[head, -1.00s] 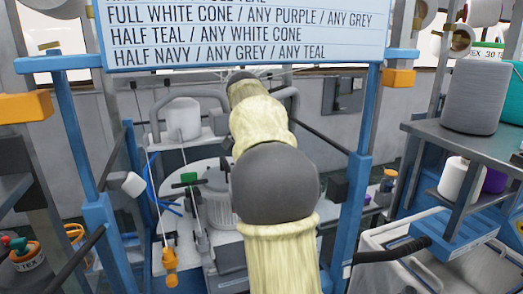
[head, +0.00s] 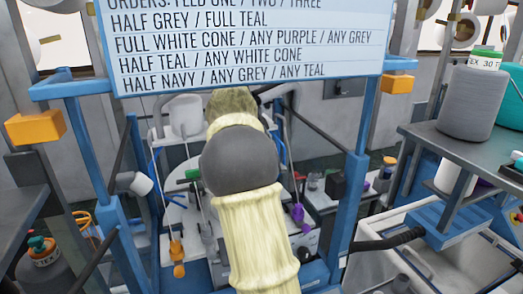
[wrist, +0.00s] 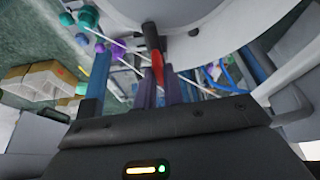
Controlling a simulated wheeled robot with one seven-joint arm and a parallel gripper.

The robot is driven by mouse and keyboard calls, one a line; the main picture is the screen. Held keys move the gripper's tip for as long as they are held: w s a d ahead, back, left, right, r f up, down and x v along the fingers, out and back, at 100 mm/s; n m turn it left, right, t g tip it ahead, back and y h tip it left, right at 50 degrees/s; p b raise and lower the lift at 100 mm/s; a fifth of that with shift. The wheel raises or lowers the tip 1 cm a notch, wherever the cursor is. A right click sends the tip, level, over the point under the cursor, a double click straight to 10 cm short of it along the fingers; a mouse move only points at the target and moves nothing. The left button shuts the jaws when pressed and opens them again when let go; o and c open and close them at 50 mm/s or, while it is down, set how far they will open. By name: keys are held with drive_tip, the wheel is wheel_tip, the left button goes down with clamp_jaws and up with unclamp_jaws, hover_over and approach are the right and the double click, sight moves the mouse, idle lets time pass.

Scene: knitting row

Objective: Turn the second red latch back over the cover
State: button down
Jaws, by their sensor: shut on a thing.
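In the wrist view, my gripper (wrist: 158,88) has its narrow dark fingers close together on a red latch (wrist: 153,45). The latch stands up from between the fingertips, against the rim of a large pale round cover (wrist: 215,14). I cannot tell how far the latch lies over the cover. In the head view my padded arm reaches across the machine and hides the gripper and the latch. Part of the pale round machine top (head: 172,216) shows left of the arm. I cannot make out another red latch.
A blue frame (head: 355,200) with an order sign (head: 245,45) surrounds the machine. An orange piece (head: 177,250) and a purple piece (head: 298,215) hang on lines beside my arm. A shelf with a grey cone (head: 468,98) stands right. Cardboard boxes (wrist: 40,82) show in the wrist view.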

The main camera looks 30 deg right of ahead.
idle(0.3)
drive_tip(key=c, duration=1.5)
unclamp_jaws()
